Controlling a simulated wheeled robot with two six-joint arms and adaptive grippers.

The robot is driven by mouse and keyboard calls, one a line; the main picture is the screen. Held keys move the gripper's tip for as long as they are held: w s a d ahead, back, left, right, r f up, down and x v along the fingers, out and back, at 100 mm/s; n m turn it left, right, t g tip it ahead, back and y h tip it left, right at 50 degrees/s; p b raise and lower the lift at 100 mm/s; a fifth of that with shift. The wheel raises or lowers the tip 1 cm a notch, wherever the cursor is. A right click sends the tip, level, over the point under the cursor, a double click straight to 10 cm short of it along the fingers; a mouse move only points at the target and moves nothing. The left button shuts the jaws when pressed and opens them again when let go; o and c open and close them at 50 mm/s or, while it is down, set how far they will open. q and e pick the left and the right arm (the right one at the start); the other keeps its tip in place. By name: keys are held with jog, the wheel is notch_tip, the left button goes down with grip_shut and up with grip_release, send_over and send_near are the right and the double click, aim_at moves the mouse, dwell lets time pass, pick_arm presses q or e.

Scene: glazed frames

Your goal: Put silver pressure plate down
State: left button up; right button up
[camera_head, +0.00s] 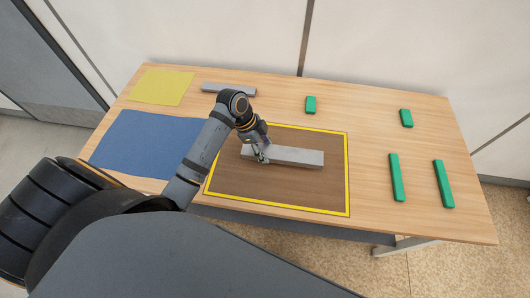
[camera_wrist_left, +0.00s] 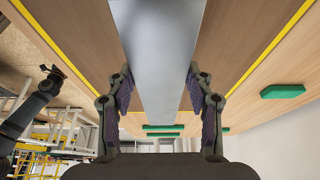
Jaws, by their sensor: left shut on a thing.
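The silver pressure plate (camera_head: 295,157) is a long, flat grey bar over the brown area with a yellow border (camera_head: 281,193). It lies level there, on the surface or very close above it; I cannot tell which. My left gripper (camera_head: 262,158) is shut on the plate near its left end. In the left wrist view the plate (camera_wrist_left: 160,60) runs between the two fingers of the left gripper (camera_wrist_left: 160,110), which hide part of its sides. A dark arm, which looks like my right one, shows at the left of that view; its gripper is too small to read.
Another grey bar (camera_head: 228,89) lies at the back of the table (camera_head: 365,115). A yellow mat (camera_head: 161,87) and a blue mat (camera_head: 145,143) are at the left. Several green blocks, one nearer (camera_head: 396,177), lie at the right with bare wood between them.

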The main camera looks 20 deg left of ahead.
pick_arm(q)
jog(key=shift+w+f, duration=0.1)
notch_tip(320, 180, down, 3)
jog(key=shift+w+f+p, duration=0.1)
jog(key=shift+w+p, duration=0.05)
jog(key=shift+p, duration=0.3)
jog(key=shift+a+f, duration=0.1)
jog(key=shift+f, duration=0.05)
jog(key=shift+f, duration=0.1)
jog(key=o, duration=1)
jog(key=b+v, duration=0.1)
jog(key=v, duration=1.1)
